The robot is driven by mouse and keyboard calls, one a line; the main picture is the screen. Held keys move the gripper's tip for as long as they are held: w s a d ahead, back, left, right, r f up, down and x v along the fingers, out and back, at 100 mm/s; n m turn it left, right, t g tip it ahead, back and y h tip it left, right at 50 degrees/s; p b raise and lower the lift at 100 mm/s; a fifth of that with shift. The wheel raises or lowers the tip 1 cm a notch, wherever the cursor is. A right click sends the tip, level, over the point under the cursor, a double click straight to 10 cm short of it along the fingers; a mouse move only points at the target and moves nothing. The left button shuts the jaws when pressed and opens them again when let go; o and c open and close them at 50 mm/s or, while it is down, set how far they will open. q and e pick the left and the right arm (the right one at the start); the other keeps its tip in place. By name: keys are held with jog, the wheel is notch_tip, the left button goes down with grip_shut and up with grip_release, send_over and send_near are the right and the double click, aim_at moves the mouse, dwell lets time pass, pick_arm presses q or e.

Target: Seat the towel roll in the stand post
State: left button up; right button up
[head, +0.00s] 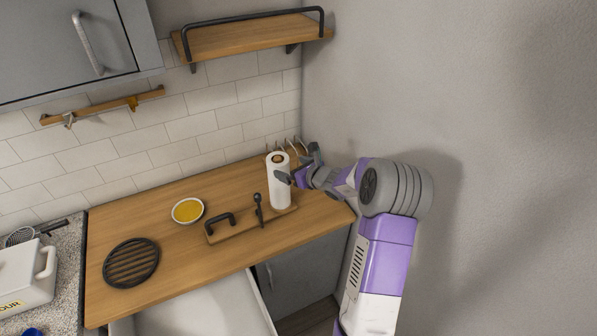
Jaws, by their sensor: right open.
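The white towel roll (279,194) stands upright near the back right of the wooden counter, with a brown core at its top. A wooden base (238,228) lies in front and to its left, with a black handle (220,225) and a short dark upright post (258,208). Whether the roll rests on the base's right end or behind it, I cannot tell. My right gripper (298,168) is open at the roll's upper right side. One finger overlaps the roll's front and the other is up and to the right. Contact is unclear. My left gripper is out of view.
A bowl of yellow contents (188,210) and a round black trivet (131,262) sit on the counter (170,250) to the left. Thin wire hoops (291,147) stand behind the roll. The wall is close on the right. A shelf (245,38) hangs above. An open drawer (215,308) is below.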

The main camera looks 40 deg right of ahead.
jog(key=shift+v, duration=1.5)
